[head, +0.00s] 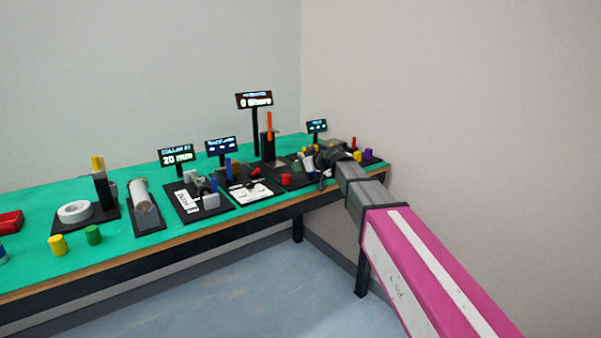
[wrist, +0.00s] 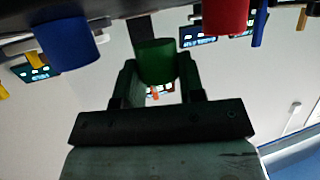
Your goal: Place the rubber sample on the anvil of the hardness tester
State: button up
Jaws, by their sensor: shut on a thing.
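My gripper (wrist: 157,72) is shut on a green cylinder (wrist: 157,60), which looks like the rubber sample; its two dark fingers stand on either side of it. In the head view my gripper (head: 307,160) is low over the right end of the bench, and a green patch (head: 297,165) shows beside it. The hardness tester (head: 267,146) is a dark column with an orange upright part, left of my gripper, under a sign reading "0 Shore" (head: 254,101). Its anvil is too small to make out. I cannot tell whether the cylinder touches the bench.
In the wrist view, which looks upside down, a blue cylinder (wrist: 68,43) and a red cylinder (wrist: 225,14) flank the green one. The red cylinder (head: 286,179) also shows in the head view. Other stations, including a tape roll (head: 75,211), fill the green bench (head: 30,263).

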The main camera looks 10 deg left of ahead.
jog(key=shift+f, duration=1.3)
jog(key=shift+f, duration=0.15)
jog(key=o, duration=1)
jog(key=v, duration=1)
jog(key=shift+s+d, duration=0.3)
jog(key=shift+s, duration=0.05)
